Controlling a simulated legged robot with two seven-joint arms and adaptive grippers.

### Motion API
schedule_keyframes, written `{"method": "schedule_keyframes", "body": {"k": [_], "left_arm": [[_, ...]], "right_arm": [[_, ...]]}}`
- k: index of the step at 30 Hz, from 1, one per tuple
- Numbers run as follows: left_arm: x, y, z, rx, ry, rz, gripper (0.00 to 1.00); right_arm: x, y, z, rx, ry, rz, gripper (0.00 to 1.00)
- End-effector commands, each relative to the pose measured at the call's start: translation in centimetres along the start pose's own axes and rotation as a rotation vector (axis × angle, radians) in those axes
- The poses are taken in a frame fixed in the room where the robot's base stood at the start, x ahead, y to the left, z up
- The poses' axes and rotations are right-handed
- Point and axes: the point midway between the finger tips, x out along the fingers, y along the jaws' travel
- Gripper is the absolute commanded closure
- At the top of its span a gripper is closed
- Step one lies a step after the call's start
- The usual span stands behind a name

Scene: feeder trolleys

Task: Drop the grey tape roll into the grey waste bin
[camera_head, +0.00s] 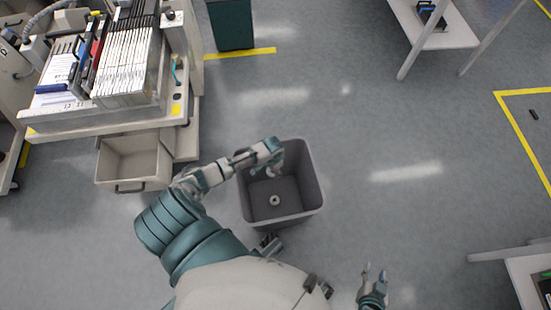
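The grey waste bin (313,190) stands on the floor in front of me, open at the top. The grey tape roll (275,200) lies inside on the bin's bottom, small and ring-shaped. My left arm reaches across the bin's left rim. My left gripper (263,172) points down over the inside of the bin, above and apart from the roll; its small fingers look spread, with nothing between them. My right gripper (374,272) is low in the picture, right of the bin, with its fingers apart and empty.
A feeder trolley (120,115) with a pulled-out grey box (133,160) stands at the left. A dark green bin (231,25) is at the top. White tables (430,30) stand at the upper right and lower right (525,278). The floor right of the waste bin is clear.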

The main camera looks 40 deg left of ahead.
Motion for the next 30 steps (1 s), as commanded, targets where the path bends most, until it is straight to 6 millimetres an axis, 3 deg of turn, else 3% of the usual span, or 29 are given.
{"method": "schedule_keyframes", "body": {"k": [6,15,29,30], "left_arm": [[1.4,0.2,0.0,0.002,-0.002,-0.004,0.66],[2.8,0.0,0.0,0.001,0.0,0.0,0.66],[2.9,0.1,-0.1,0.001,0.001,-0.003,0.66],[2.8,0.1,-0.1,0.001,0.001,-0.004,0.38]], "right_arm": [[1.0,-0.3,-3.2,0.005,0.209,-0.019,0.6],[0.7,-1.3,-7.3,0.006,0.448,-0.032,0.6],[0.2,-1.3,-8.5,0.011,0.522,-0.038,0.6],[0.3,-1.3,-8.5,0.008,0.52,-0.036,0.6]]}}
